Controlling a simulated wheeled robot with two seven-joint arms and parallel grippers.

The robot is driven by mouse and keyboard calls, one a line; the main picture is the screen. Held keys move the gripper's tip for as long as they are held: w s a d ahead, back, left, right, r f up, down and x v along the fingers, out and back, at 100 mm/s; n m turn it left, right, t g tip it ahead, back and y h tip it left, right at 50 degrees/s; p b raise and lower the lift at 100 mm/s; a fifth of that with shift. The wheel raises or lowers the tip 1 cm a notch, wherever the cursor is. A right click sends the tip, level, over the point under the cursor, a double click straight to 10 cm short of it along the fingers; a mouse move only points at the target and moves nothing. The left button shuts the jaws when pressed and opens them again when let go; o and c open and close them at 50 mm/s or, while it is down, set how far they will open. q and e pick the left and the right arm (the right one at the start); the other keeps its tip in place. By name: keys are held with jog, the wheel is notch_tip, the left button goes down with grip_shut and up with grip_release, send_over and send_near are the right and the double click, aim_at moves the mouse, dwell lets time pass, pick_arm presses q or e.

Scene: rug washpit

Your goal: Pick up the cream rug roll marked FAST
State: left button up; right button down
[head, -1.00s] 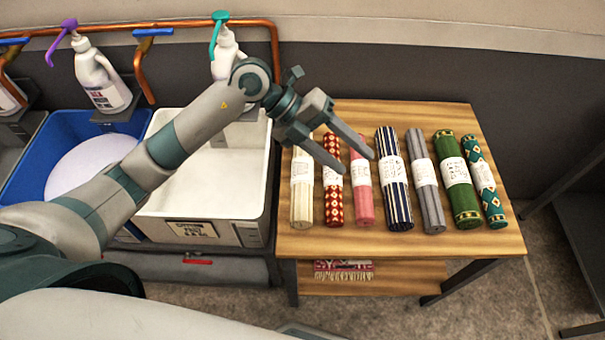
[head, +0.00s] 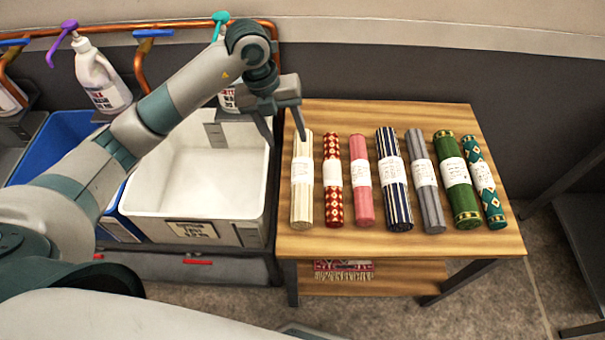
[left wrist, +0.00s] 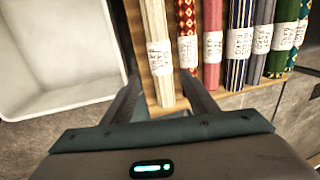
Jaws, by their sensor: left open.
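The cream rug roll (head: 301,205) lies at the left end of a row of rolls on the wooden table, with a white paper label around its middle. The label's writing is too small to read. My left gripper (head: 285,138) is open and empty, pointing down above the far end of the cream roll; one finger overlaps that end in the head view. In the left wrist view the cream roll (left wrist: 154,25) runs between the two open fingers (left wrist: 159,82), apparently below them. My right gripper is out of view.
Red patterned (head: 333,207), pink (head: 363,205), striped navy, grey, green and teal rolls lie close beside it on the table (head: 450,240). A white basin (head: 190,185) and a blue tub (head: 75,130) stand left. Pump bottles (head: 100,75) hang behind.

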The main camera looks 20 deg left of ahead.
aim_at(300, 168)
pick_arm(q)
jog(key=p+x, duration=0.3)
jog(key=x, duration=0.7)
jog(key=shift+d+f, duration=0.15)
jog(key=shift+f, duration=0.5)
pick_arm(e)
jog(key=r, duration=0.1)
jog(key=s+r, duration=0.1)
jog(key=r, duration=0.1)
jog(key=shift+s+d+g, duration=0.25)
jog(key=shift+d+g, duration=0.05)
pick_arm(q)
jog(key=shift+w+d+f+p, duration=0.2)
jog(key=shift+w+f+p, duration=0.15)
jog(key=shift+f+p, duration=0.4)
jog(key=shift+p+x, duration=0.55)
jog(key=shift+x, duration=1.25)
jog(key=shift+w, duration=0.2)
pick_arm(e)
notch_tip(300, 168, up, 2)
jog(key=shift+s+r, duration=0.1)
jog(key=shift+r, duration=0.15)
pick_arm(q)
jog(key=shift+a, duration=0.1)
jog(key=shift+c, duration=0.4)
